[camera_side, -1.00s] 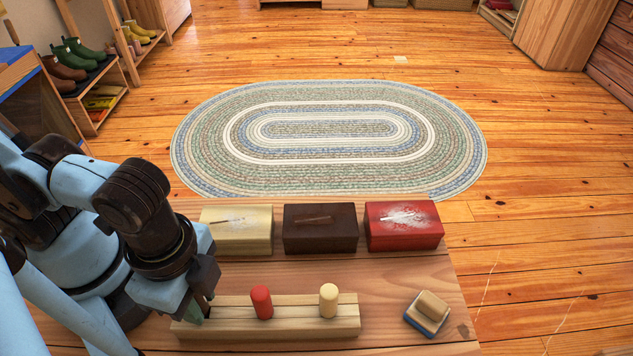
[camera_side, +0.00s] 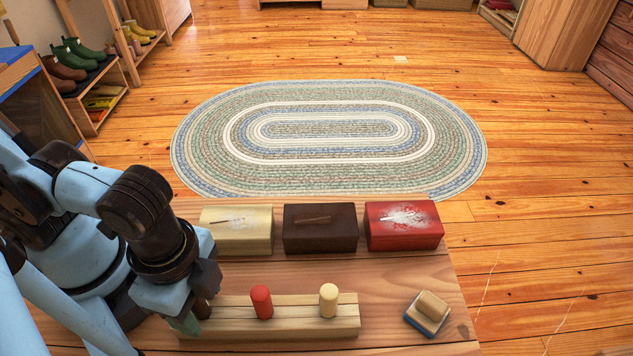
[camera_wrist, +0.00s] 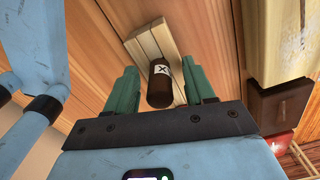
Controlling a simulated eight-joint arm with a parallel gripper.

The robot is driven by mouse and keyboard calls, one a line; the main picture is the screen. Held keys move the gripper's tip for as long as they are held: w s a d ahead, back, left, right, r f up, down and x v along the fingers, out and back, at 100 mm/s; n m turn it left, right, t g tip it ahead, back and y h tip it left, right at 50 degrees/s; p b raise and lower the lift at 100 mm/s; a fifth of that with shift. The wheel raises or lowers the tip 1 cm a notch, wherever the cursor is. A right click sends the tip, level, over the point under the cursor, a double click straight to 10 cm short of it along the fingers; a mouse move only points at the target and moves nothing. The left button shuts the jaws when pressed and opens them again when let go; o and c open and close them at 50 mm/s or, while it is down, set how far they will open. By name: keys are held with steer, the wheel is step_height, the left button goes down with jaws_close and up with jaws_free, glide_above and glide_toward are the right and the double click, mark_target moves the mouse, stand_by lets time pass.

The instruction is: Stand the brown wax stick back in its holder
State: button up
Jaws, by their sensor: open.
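The wooden holder (camera_side: 285,326) lies along the front of the bench, with a red stick (camera_side: 261,301) and a cream stick (camera_side: 328,299) upright in it. The brown wax stick (camera_side: 203,308) is at the holder's left end, mostly hidden by my gripper (camera_side: 190,318) in the side view. In the wrist view the brown stick (camera_wrist: 159,85), with a white X label, is between the two green fingers of my open gripper (camera_wrist: 160,68). Gaps show beside the stick. It looks upright at the holder (camera_wrist: 152,42), but its base is hidden.
Behind the holder stand a cream box (camera_side: 237,236), a dark brown box (camera_side: 320,235) and a red box (camera_side: 404,232), each with marks on top. A blue-based wooden block (camera_side: 427,314) lies at the right. The bench between is clear.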

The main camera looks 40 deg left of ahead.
steer(key=shift+r, duration=0.1)
steer(key=shift+r, duration=5.95)
steer(key=w+a+f+n+t+h, duration=0.1)
steer(key=w+a+n+t, duration=0.2)
steer(key=w, duration=0.5)
steer(key=w+a+f+n+t+h, duration=0.1)
steer(key=w+a+f+n+t, duration=0.1)
steer(key=w+a+n, duration=0.45)
steer(key=w+a+n+t+y, duration=0.2)
steer(key=w+a, duration=0.3)
steer(key=w, duration=0.1)
steer(key=shift+w+a+r, duration=0.15)
steer(key=shift+a+r, duration=0.1)
steer(key=shift+a, duration=0.1)
steer(key=shift+n, duration=0.25)
